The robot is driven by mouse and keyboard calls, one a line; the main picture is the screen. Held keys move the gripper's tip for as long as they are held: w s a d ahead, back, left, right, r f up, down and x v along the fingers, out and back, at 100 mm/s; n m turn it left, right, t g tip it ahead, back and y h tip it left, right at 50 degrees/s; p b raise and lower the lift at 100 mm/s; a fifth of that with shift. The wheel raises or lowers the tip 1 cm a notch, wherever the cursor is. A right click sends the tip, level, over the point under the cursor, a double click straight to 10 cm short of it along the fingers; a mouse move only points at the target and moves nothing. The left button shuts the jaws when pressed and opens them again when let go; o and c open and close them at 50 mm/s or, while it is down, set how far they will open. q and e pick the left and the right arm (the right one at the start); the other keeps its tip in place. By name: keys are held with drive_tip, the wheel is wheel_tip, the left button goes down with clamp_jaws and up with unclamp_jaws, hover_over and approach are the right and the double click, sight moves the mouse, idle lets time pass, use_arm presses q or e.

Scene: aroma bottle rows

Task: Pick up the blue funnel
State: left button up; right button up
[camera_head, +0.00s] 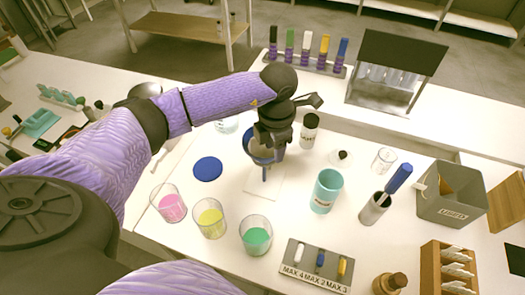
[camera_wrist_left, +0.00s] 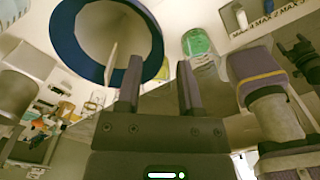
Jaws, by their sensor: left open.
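The blue funnel (camera_head: 249,142) stands on a clear stand with a white base in the head view, partly hidden behind my left gripper (camera_head: 274,143). In the left wrist view the funnel's wide blue rim (camera_wrist_left: 72,59) and pale inner cone fill the upper left. My left gripper (camera_wrist_left: 160,75) is open, its two dark fingers pointing at the rim's right edge. The left finger overlaps the rim; whether it touches cannot be told. A dark jagged shape at the wrist view's right edge may be my right gripper, but its jaws are unclear.
Beakers with pink (camera_head: 171,206), yellow (camera_head: 210,219) and green (camera_head: 256,236) liquid stand in front. A blue disc (camera_head: 208,169) lies to the left. A white-labelled bottle (camera_head: 308,132) is close behind on the right; a teal cup (camera_head: 326,190) stands further right.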

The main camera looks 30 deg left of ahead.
use_arm(q)
wheel_tip(320, 180, down, 2)
drive_tip(key=shift+f, duration=0.1)
clamp_jaws()
idle(1.4)
